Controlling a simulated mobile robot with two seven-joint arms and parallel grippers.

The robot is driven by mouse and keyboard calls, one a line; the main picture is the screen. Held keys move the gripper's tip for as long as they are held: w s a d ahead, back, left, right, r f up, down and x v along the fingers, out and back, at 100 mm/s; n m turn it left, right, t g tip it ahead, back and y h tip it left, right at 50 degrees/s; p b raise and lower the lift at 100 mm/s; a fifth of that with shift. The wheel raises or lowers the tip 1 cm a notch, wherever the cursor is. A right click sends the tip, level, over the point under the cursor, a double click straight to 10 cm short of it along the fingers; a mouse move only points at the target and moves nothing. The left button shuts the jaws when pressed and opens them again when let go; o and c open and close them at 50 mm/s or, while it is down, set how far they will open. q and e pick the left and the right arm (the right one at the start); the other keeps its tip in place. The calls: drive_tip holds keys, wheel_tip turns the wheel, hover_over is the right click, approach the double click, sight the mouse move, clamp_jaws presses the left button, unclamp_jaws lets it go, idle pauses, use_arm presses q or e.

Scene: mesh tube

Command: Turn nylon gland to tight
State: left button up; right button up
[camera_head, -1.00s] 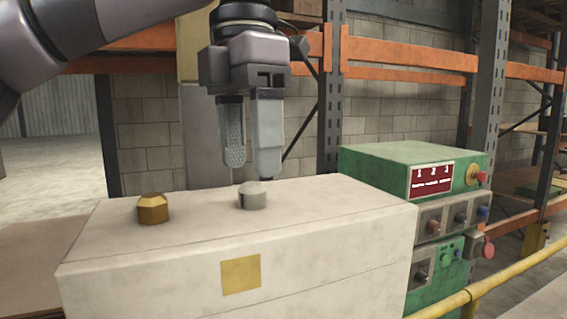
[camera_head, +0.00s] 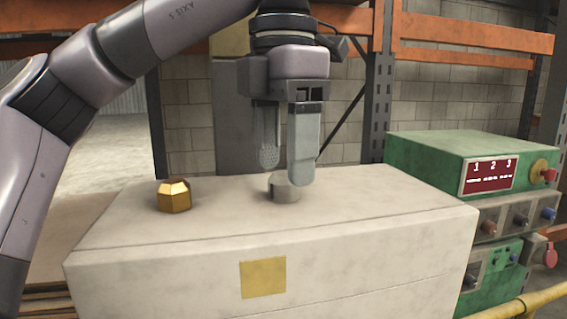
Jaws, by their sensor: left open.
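A grey round gland (camera_head: 284,189) stands upright on top of the pale box (camera_head: 370,215). A brass-coloured faceted gland (camera_head: 174,196) stands on the same box, to the left. My left gripper (camera_head: 285,174) points down over the grey gland with its two fingers apart. The nearer finger overlaps the right part of the grey gland in the picture, and the other finger is behind it, to the left. I cannot tell whether either finger touches it. My right gripper is not in view.
A green control unit (camera_head: 450,150) with a red "1 2 3" display, knobs and buttons stands to the right of the box. An orange and grey rack stands behind. A yellow rail (camera_head: 540,299) runs at the lower right. The box top around the glands is clear.

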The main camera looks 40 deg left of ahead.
use_arm(q)
drive_tip(key=shift+f, duration=0.85)
drive_tip(key=c, duration=1.1)
drive_tip(key=shift+o, duration=0.2)
